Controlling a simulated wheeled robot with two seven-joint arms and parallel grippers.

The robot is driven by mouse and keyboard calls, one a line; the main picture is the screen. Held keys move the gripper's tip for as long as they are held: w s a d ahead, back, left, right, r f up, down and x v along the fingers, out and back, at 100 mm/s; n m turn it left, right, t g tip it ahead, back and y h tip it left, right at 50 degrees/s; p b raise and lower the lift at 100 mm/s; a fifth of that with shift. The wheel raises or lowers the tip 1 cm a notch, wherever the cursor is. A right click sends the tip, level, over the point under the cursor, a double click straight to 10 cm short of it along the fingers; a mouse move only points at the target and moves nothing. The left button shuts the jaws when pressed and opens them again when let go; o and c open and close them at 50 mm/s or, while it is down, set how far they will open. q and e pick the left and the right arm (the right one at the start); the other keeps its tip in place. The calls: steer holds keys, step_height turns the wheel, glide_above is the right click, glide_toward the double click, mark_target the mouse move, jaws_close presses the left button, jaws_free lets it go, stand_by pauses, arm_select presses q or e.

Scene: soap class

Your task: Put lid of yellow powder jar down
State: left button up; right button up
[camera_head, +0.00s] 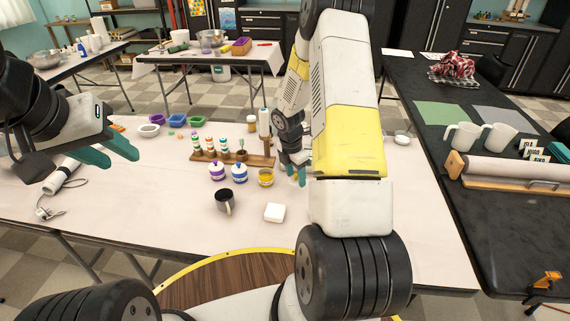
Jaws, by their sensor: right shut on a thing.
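The yellow powder jar (266,178) stands on the white table, and its yellow contents show at the open top with no lid on it. My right gripper (298,177) is low over the table just right of the jar, its teal fingertips pointing down. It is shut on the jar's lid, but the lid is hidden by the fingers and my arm. My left gripper (115,155) is over the table's left part, with its teal fingers apart and nothing between them.
Jars with purple (217,172) and blue (239,172) lids stand left of the yellow one. A dark mug (224,202) and a white block (274,213) are in front. A wooden rack (258,160) with small bottles is behind. The table's front right (440,250) is clear.

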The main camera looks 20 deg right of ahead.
steer(key=shift+w+d+f, duration=0.1)
steer(key=shift+w+d, duration=0.5)
steer(key=shift+d, duration=0.15)
steer(key=shift+f, duration=1.75)
steer(key=shift+f, duration=0.1)
steer(key=o, duration=1.3)
